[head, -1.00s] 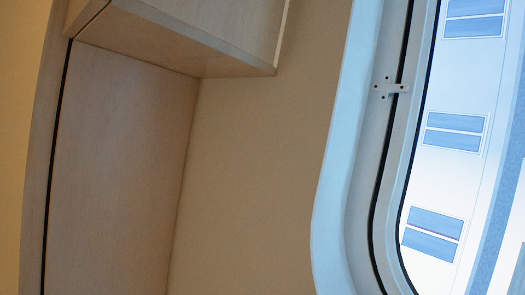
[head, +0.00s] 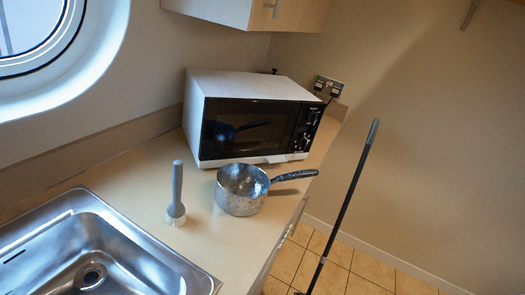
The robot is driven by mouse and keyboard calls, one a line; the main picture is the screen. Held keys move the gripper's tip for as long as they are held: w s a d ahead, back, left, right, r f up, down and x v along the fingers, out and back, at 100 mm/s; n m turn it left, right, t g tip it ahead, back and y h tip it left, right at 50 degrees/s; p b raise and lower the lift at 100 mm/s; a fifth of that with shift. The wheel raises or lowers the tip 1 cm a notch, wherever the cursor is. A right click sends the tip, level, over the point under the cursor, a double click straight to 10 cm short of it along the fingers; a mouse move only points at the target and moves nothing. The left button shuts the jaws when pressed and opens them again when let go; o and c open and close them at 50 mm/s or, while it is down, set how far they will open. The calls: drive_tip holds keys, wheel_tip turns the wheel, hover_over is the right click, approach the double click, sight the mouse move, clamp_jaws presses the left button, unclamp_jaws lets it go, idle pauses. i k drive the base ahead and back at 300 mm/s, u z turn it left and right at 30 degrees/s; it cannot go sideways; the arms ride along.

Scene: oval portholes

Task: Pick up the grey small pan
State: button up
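The grey small pan (head: 241,197) stands upright on the counter in the head view, in front of the microwave. Its dark handle (head: 294,175) points right, toward the counter's right edge. The pan looks empty as far as I can see into it. My gripper is not in the head view, so its state and its place relative to the pan do not show.
A microwave (head: 247,130) stands right behind the pan. A grey stick-shaped utensil (head: 176,190) stands upright to its left. A steel sink (head: 100,240) is at lower left. A dark pole (head: 346,200) rises from the tiled floor (head: 345,275) at right.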

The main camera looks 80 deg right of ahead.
sight(242, 189)
drive_tip(key=z, duration=2)
drive_tip(key=k, duration=0.95)
drive_tip(key=u, duration=0.15)
drive_tip(key=i, duration=1)
